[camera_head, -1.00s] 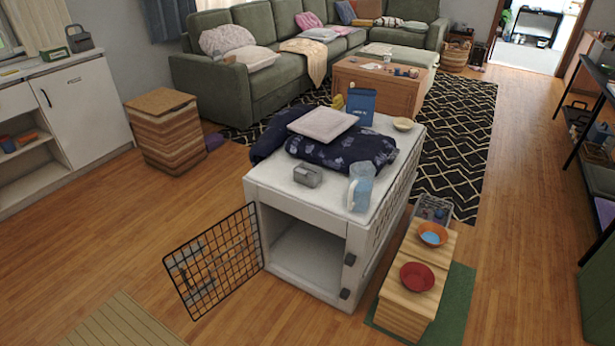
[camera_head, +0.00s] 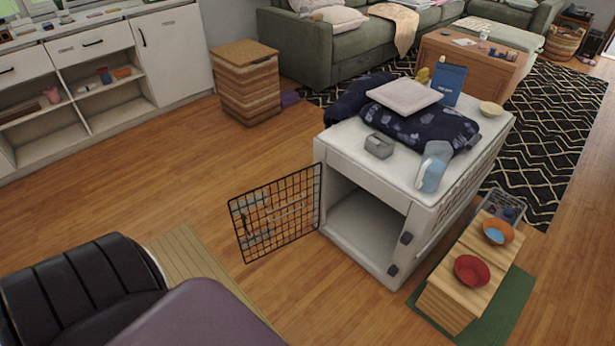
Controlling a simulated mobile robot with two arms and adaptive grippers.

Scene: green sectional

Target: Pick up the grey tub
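A small grey tub (camera_head: 379,145) sits on the front part of the white top of a pet crate (camera_head: 350,152). It is just in front of a dark blue patterned cushion (camera_head: 430,130) and to the left of a clear blue-tinted jug (camera_head: 434,168). The tub's upper side shows a hollow, and nothing covers it. Neither of my grippers shows in the head view, and nothing is seen touching the tub.
The crate's wire door (camera_head: 277,212) stands open to the left. Wooden steps (camera_head: 458,294) with two bowls stand right of the crate. A black padded seat (camera_head: 80,290) fills the lower left. Bare floor lies left of the crate.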

